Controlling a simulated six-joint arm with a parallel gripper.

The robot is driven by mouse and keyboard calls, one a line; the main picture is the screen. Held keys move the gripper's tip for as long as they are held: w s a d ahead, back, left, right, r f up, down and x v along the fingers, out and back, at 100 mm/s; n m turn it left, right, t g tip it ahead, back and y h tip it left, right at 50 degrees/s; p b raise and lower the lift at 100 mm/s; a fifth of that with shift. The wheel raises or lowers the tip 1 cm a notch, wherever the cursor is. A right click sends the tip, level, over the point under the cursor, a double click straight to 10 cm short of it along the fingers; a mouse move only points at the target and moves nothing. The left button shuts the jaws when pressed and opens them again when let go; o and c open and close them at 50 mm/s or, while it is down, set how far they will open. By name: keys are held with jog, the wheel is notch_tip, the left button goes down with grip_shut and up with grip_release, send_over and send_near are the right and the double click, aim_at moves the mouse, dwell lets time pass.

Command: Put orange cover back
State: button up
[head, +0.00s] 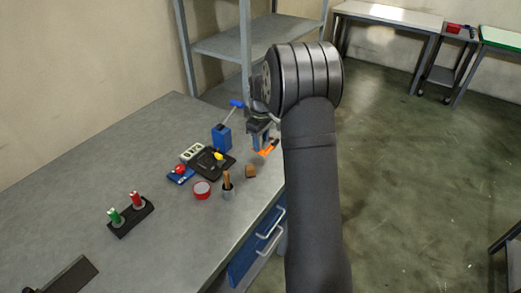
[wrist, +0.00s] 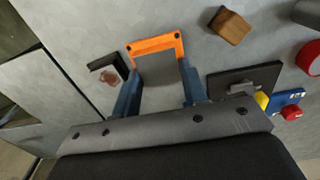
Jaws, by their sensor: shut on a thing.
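The orange cover (wrist: 157,44) shows in the wrist view as a bright orange edge with dark spots near its corners, just beyond my fingertips. A dark grey flat part lies between my blue fingers, directly behind the orange edge. My gripper (wrist: 158,78) is shut on the cover, with one finger on each side. In the head view the cover (head: 268,148) shows as a small tilted orange piece below my gripper (head: 260,138), near the right edge of the table. My arm and wrist hide part of this area, and the cover's height above the table is unclear.
A wooden block (wrist: 231,27) and a red round container (head: 202,190) stand nearby. A black scale-like device (head: 212,162), a blue box (head: 222,137) and a black holder with red and green items (head: 130,216) are further left.

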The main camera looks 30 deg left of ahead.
jog(key=shift+a+f, duration=0.15)
jog(key=shift+f, duration=1.9)
jog(key=shift+f, duration=0.2)
jog(key=o, duration=1.1)
jog(key=shift+o, duration=0.2)
notch_tip(320, 180, up, 12)
jog(key=shift+r, duration=0.2)
